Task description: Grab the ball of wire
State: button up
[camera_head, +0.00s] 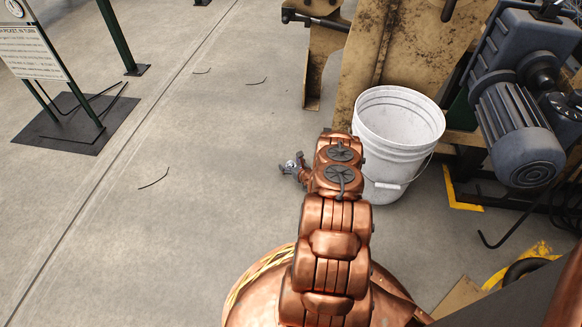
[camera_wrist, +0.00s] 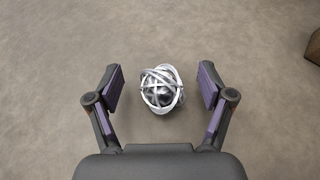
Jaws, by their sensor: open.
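The ball of wire (camera_wrist: 161,88) is a round tangle of silvery-white strands. In the wrist view it lies on the floor, centred between the two fingers of my gripper (camera_wrist: 161,90). The fingers are spread wide with clear gaps on both sides of the ball, and neither touches it. How far the ball is below the fingertips I cannot tell. In the head view the ball is not clearly seen; my arm reaches forward, and a small part of my gripper (camera_head: 293,167) shows at its far left side.
A white bucket (camera_head: 398,140) stands just right of my arm. A dark grey motor (camera_head: 515,125) and worn machine frame (camera_head: 385,50) fill the right side. A sign (camera_head: 28,45) on a dark base stands at left. Short wire pieces (camera_head: 154,179) lie on otherwise open floor.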

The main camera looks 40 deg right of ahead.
jog(key=shift+c, duration=0.5)
jog(key=c, duration=1.2)
jog(key=shift+r, duration=0.1)
